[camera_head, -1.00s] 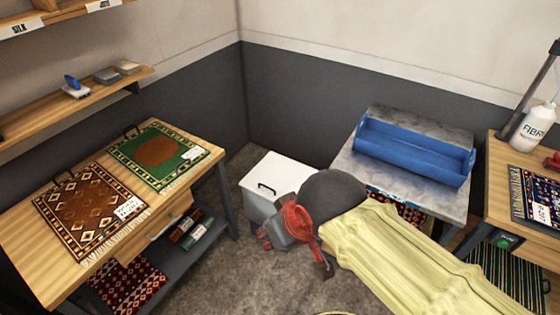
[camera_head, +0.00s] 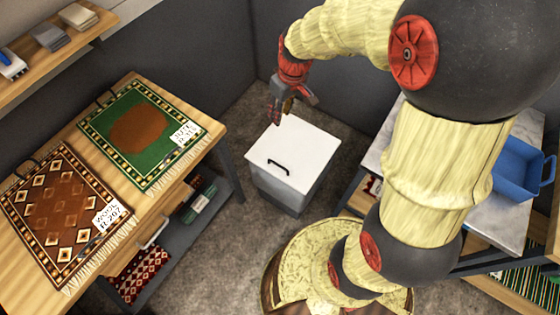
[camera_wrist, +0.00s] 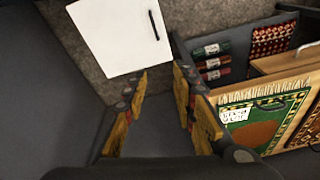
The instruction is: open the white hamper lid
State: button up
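The white hamper (camera_head: 283,194) stands on the floor between the rug table and the grey-topped bench. Its flat white lid (camera_head: 308,147) is closed and has a dark bar handle (camera_head: 278,166) near its front edge. The lid (camera_wrist: 110,35) and handle (camera_wrist: 154,25) also show in the wrist view. My gripper (camera_head: 284,112) is above the back edge of the lid, apart from the handle. In the wrist view my gripper (camera_wrist: 160,84) has its two fingers spread with nothing between them.
The wooden table (camera_head: 218,130) at left holds a green rug (camera_head: 110,120) and a brown rug (camera_head: 60,215). A grey-topped bench (camera_head: 500,243) with a blue trough (camera_head: 518,170) stands at right. A round patterned thing (camera_head: 300,265) is in front. Carpet around the hamper is clear.

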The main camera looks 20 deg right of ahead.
jog(key=w+d+f+n+g, duration=0.1)
jog(key=w+f, duration=0.1)
jog(key=f, duration=0.6)
jog(key=w+f+n+g, duration=0.1)
jog(key=w+f, duration=0.1)
jog(key=f, duration=0.7)
send_near(279, 165)
jog(key=shift+n+g+y, duration=0.4)
jog(key=shift+g, duration=0.1)
notch_tip(279, 165, down, 8)
jog(key=b, duration=0.3)
jog(key=shift+a, duration=0.15)
jog(key=c, duration=0.3)
jog(key=c, duration=0.4)
jog(key=shift+r, duration=0.1)
grip_shut()
